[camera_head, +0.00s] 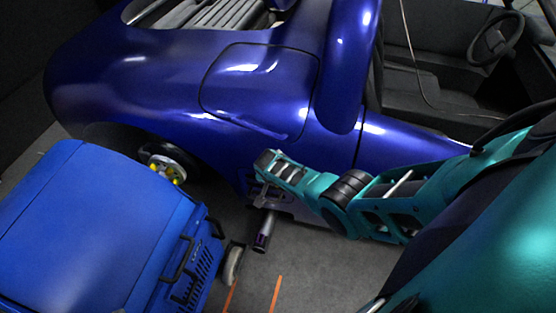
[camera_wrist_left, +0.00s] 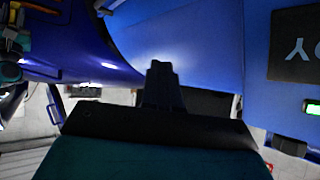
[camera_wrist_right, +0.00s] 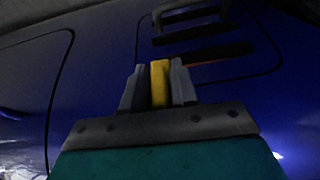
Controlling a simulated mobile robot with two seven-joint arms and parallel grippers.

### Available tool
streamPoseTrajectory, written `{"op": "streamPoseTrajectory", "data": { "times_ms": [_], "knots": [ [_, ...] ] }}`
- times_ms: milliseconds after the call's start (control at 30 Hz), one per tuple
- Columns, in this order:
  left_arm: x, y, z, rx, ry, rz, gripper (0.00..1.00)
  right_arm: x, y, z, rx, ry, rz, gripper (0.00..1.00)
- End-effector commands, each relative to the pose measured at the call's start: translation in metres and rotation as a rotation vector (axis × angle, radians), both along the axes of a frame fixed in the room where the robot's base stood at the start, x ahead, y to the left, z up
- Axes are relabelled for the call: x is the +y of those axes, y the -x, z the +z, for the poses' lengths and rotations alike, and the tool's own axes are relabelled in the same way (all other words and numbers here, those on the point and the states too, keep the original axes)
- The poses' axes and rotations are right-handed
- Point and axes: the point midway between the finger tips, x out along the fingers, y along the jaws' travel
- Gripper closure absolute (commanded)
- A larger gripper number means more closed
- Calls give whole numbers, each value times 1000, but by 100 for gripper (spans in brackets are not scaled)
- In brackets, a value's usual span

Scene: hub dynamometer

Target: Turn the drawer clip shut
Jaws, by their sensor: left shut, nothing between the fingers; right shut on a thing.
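In the right wrist view my right gripper (camera_wrist_right: 158,88) is shut on a narrow yellow piece (camera_wrist_right: 160,84) standing between its two grey fingers. I cannot tell whether this piece is the drawer clip. In the left wrist view my left gripper (camera_wrist_left: 162,82) is shut and empty, in front of blue bodywork. My left arm is not in the head view.
A blue machine (camera_head: 85,225) with black handles and a caster (camera_head: 233,265) stands at the lower left. The blue car (camera_head: 255,90), with a bare hub (camera_head: 170,168), fills the upper part. A dark cylinder (camera_head: 263,232) is below my right arm's end. Grey floor shows between.

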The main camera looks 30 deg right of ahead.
Motion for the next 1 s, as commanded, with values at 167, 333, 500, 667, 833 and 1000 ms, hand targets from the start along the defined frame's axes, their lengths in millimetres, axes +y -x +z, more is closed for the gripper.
{"op": "streamPoseTrajectory", "data": {
  "times_ms": [167, 333, 500, 667, 833, 1000],
  "knots": [
    [0, 0, 0, 0, 0, 0, 100, -4, -2, 2, -3, 9, 1, 100],
    [0, 0, 0, 0, 0, 0, 100, -5, -2, 2, -4, 9, 1, 68],
    [0, 0, 0, 0, 1, -1, 100, -4, -2, 2, -4, 6, 1, 60],
    [0, 0, 1, 0, 1, -1, 100, -2, -1, 2, -2, 5, 1, 60],
    [0, 0, 12, 1, 0, -1, 100, 2, 2, 15, -2, 3, 1, 60],
    [-1, -1, 23, -4, 1, -1, 100, 9, 7, 31, -4, 2, 1, 60]
  ]
}}
